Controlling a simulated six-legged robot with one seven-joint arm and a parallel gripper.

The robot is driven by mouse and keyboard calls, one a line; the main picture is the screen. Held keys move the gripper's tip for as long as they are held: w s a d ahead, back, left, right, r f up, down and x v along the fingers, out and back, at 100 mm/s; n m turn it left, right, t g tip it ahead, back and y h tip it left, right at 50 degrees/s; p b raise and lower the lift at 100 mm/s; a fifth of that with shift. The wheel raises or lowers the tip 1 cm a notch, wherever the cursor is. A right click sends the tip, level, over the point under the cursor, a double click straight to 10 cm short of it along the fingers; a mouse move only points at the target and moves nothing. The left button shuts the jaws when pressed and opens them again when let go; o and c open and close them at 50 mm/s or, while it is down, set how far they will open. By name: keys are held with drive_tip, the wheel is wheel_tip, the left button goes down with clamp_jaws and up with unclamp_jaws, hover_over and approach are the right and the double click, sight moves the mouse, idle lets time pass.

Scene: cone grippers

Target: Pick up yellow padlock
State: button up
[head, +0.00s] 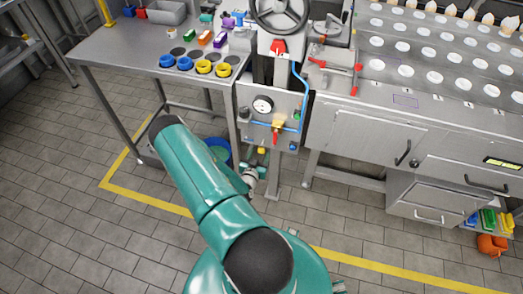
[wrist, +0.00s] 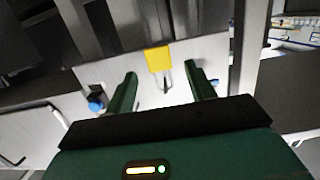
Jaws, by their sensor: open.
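The yellow padlock (wrist: 158,60) shows in the wrist view against a pale panel, with its grey shackle pointing down in the picture. My gripper (wrist: 160,82) is open, with one dark green finger to each side of the shackle. The space between the fingers holds no firm contact that I can see, and the exact depth to the padlock is unclear. In the head view, a small yellow piece at the panel's lower edge looks like the padlock (head: 262,150). My gripper (head: 252,172) is just below it, partly hidden by my arm.
A panel (head: 255,125) carries a gauge, a yellow-and-red valve (head: 277,127) and a blue knob (wrist: 96,103). A steel table (head: 120,45) with blue and yellow rings stands left. Steel cabinets (head: 350,135) stand right. The tiled floor in front is open.

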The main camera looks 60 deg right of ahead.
drive_tip(key=shift+x, duration=0.85)
drive_tip(key=c, duration=1.1)
